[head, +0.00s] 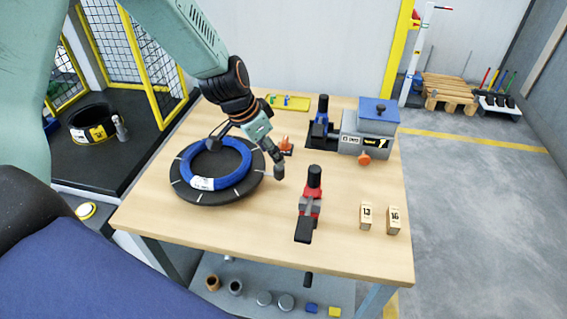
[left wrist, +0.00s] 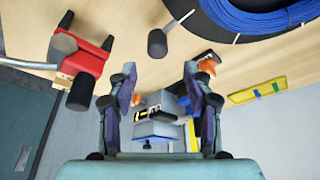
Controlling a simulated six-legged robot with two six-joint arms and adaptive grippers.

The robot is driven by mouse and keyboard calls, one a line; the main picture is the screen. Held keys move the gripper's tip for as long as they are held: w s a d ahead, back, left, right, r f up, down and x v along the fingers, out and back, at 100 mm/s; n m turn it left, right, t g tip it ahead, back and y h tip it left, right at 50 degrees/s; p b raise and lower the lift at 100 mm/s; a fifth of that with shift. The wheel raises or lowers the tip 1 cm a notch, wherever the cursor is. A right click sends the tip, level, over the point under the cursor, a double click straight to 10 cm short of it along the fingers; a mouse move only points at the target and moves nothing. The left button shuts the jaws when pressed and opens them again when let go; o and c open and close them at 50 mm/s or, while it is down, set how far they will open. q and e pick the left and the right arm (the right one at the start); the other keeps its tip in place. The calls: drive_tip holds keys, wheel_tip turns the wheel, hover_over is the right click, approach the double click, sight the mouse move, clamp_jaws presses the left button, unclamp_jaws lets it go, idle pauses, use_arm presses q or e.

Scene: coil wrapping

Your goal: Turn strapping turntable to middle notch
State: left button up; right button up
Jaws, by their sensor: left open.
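The strapping turntable (head: 240,190) is a black disc with white marks around its rim, on the left of the wooden table; its rim also shows in the left wrist view (left wrist: 215,33). A blue coil (head: 245,172) lies flat on it. A dark knob (left wrist: 157,43) on a metal rod sticks out from the turntable's edge. My left gripper (head: 272,155) points down beside the turntable's right edge, close to the knob. In the left wrist view its two fingers (left wrist: 160,82) are apart with nothing held between them. The notches cannot be made out. My right gripper is not in view.
A red tool (head: 310,205) with a black handle stands right of the turntable. A grey device (head: 352,140) with a blue top and a blue tool (head: 321,125) stand behind. Number blocks (head: 366,215) sit at the right. A yellow tray (head: 290,103) lies at the back. The front table area is clear.

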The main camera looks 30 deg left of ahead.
sight(277, 168)
use_arm(q)
drive_tip(key=f+b, duration=0.3)
drive_tip(key=shift+d+f, duration=0.25)
drive_tip(key=shift+f, duration=0.15)
drive_tip(key=b+x, duration=0.1)
drive_tip(key=x, duration=0.3)
drive_tip(key=shift+w+d+r+b, duration=0.15)
drive_tip(key=shift+w+r+b, duration=0.05)
drive_tip(key=shift+w+b, duration=0.2)
drive_tip(key=shift+s+r, duration=0.3)
drive_tip(key=shift+s, duration=0.15)
drive_tip(key=shift+w+f, duration=0.25)
drive_tip(key=shift+w, duration=0.2)
drive_tip(key=c, duration=0.3)
drive_tip(key=shift+c, duration=0.8)
drive_tip(key=shift+s+r, duration=0.2)
drive_tip(key=shift+s, duration=0.05)
drive_tip(key=c, duration=0.5)
drive_tip(key=shift+w+f, duration=0.1)
drive_tip(key=shift+w, duration=0.05)
clamp_jaws()
